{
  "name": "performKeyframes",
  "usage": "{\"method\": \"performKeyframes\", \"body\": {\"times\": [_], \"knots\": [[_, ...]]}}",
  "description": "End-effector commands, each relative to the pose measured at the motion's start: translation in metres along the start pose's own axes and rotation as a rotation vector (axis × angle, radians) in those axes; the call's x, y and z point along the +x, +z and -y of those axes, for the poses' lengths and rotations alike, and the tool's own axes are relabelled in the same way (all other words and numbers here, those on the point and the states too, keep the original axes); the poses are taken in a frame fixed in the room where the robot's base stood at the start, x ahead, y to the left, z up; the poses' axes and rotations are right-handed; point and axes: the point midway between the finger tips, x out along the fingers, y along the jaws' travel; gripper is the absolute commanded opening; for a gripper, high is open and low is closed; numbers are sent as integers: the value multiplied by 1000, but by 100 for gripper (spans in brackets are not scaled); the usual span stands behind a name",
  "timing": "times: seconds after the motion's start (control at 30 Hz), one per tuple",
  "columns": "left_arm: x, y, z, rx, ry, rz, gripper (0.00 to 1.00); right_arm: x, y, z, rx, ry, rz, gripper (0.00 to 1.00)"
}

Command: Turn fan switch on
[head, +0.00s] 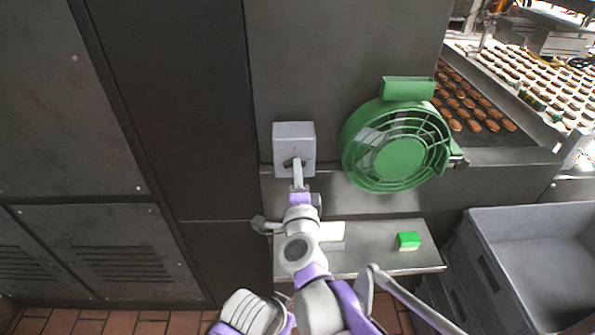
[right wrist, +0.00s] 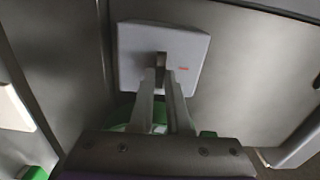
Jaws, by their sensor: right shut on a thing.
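The fan switch is a light grey box (head: 294,135) on the dark metal wall, left of the green fan (head: 398,150). A small dark knob sits on its face. My right gripper (head: 297,165) reaches up to the lower part of the box. In the right wrist view, the fingers of the right gripper (right wrist: 167,80) close on the knob (right wrist: 160,62), in front of the pale switch plate (right wrist: 190,45) with a small red mark. The fingers partly hide the knob. My left gripper is not clearly in view.
A metal shelf (head: 350,262) below holds a green and white block (head: 408,241). A grey crate (head: 530,225) stands at the right. A conveyor with rows of biscuits (head: 470,105) runs behind the fan. Dark cabinets (head: 100,240) fill the left.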

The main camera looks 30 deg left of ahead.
Motion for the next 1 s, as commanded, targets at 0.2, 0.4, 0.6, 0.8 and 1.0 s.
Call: {"method": "performKeyframes", "body": {"times": [0.2,0.4,0.6,0.8,1.0], "knots": [[0,0,0,0,0,0,50,0,0,0,37,0,0,0],[0,0,0,0,0,0,50,0,0,0,44,0,0,0],[0,0,0,0,0,0,50,0,0,0,44,0,0,0],[0,0,0,0,0,0,50,0,0,0,43,0,0,45],[0,0,0,0,0,0,50,0,0,0,43,0,0,45]]}}
